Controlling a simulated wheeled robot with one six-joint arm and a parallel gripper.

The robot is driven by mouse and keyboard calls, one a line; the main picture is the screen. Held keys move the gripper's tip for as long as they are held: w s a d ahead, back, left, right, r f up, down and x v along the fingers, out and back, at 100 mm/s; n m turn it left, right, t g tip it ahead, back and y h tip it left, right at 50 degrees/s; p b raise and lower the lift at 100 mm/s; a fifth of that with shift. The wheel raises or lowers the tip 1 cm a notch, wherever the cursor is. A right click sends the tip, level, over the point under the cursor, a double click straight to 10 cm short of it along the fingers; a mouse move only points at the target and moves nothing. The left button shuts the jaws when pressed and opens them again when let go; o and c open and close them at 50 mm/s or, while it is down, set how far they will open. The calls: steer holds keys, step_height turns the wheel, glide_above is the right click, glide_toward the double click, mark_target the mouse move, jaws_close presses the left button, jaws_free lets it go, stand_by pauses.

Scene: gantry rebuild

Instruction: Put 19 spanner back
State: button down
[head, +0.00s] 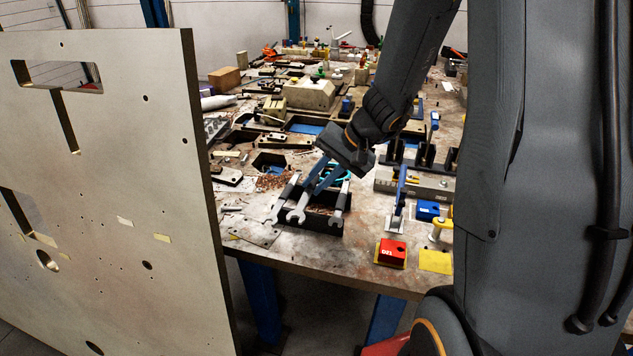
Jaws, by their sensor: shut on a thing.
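A black open box-like holder (322,222) stands near the front edge of the cluttered table. Grey open-ended spanners lie across it, one at its left side (285,196) and one at its right side (341,206). My gripper (317,181) reaches down over the holder from the upper right, its blue fingers shut on a middle spanner (299,212). That spanner's open jaw points toward the front, between the other two. I cannot tell whether it touches the holder. Size marks are too small to read, and the fingers hide part of the held spanner.
A large pale upright panel (110,200) blocks the left foreground. To the right of the holder are a red block (391,252), a yellow pad (435,261) and a blue block (428,210). A teal-handled item (340,172) is close behind my fingers. The table behind is crowded.

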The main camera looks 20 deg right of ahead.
stand_by(0.4)
steer(key=shift+f+b, duration=1.5)
steer(key=shift+b, duration=0.35)
steer(key=shift+f+b, duration=1)
steer(key=shift+b, duration=0.1)
stand_by(0.3)
steer(key=c, duration=1.6)
jaws_free()
steer(key=shift+o, duration=0.2)
steer(key=shift+r, duration=0.1)
steer(key=v, duration=0.7)
steer(key=shift+s+d+r, duration=0.15)
steer(key=shift+d+r, duration=0.05)
steer(key=shift+r, duration=0.1)
